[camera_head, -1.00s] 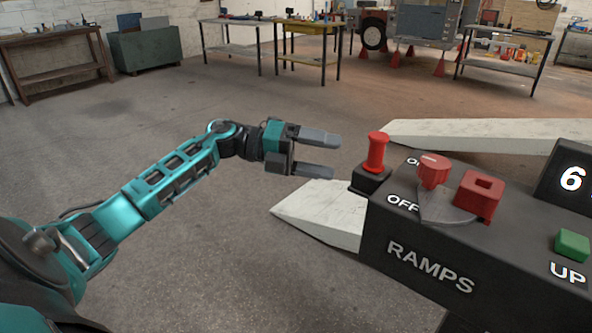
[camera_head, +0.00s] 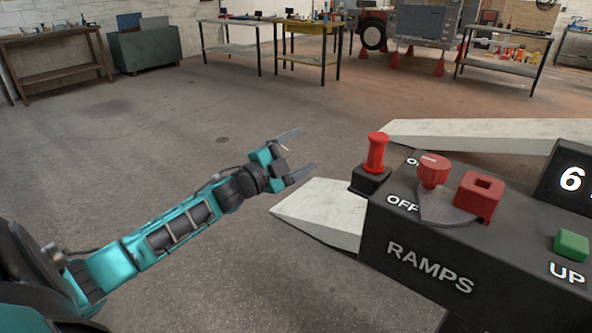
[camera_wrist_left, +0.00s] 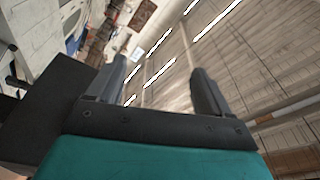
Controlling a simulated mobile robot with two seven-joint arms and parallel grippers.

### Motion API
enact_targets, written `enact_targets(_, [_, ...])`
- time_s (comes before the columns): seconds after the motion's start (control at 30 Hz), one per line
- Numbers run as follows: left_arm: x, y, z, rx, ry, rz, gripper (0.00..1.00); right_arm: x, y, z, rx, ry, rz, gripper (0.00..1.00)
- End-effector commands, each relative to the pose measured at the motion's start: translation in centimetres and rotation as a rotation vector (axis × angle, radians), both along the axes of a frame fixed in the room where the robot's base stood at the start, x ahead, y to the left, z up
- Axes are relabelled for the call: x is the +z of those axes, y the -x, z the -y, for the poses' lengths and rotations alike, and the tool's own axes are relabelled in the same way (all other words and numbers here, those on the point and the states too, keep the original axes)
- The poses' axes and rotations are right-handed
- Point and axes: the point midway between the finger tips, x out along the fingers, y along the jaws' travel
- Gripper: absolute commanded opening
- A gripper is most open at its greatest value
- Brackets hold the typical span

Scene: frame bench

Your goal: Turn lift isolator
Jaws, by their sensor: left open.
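The lift isolator is a red rotary knob (camera_head: 433,171) on a grey plate on top of the black control box (camera_head: 425,262) marked RAMPS, at the right of the head view. The words OFF and a partly hidden ON label are beside it. My left gripper (camera_head: 302,152) is open and empty, to the left of the box and apart from it, its fingers pointing right and up. In the left wrist view the open fingers (camera_wrist_left: 160,90) have nothing between them; the ceiling with lights shows beyond. My right gripper is not in view.
A red post (camera_head: 376,152) stands on the box's left corner. A red square block (camera_head: 478,196) sits beside the knob, a green UP button (camera_head: 571,245) and a display (camera_head: 570,180) farther right. White ramps (camera_head: 325,212) lie behind. The floor at left is clear.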

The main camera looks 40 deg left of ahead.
Motion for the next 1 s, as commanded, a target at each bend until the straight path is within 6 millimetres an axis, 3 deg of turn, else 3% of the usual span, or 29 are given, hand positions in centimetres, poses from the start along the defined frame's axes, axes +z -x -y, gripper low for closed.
enact_targets(0.1, [-1.9,0.4,0.1,0.041,0.066,-0.054,0.8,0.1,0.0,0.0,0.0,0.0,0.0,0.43])
enact_targets(0.3, [-3.8,0.8,0.2,0.084,0.126,-0.111,0.8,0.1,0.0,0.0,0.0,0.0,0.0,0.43])
enact_targets(1.0, [-4.6,1.1,0.5,0.094,0.149,-0.133,0.8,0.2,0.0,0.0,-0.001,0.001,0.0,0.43])
